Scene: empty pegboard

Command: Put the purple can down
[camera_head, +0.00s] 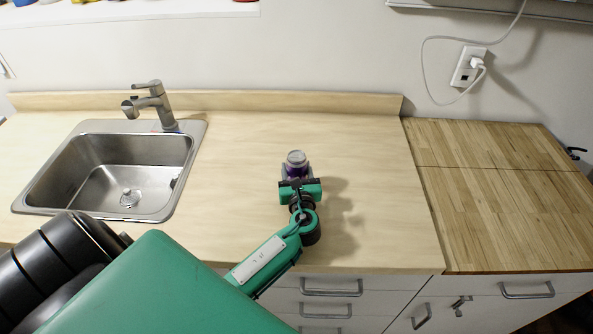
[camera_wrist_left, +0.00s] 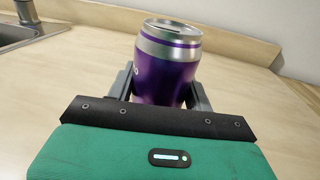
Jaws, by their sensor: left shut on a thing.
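The purple can (camera_head: 296,161) has a silver top and is over the middle of the light wooden counter (camera_head: 237,170) in the head view. In the left wrist view the purple can (camera_wrist_left: 167,68) stands about upright between the two fingers. My left gripper (camera_head: 297,178) is shut on it; the gripper also shows in the left wrist view (camera_wrist_left: 167,88). The can's lower part is hidden behind the gripper, so I cannot tell whether its base touches the counter. My right gripper is in neither view.
A steel sink (camera_head: 118,172) with a faucet (camera_head: 152,107) is on the left. A darker butcher-block top (camera_head: 500,190) lies to the right. A low backsplash (camera_head: 215,101) runs along the wall. The counter around the can is clear.

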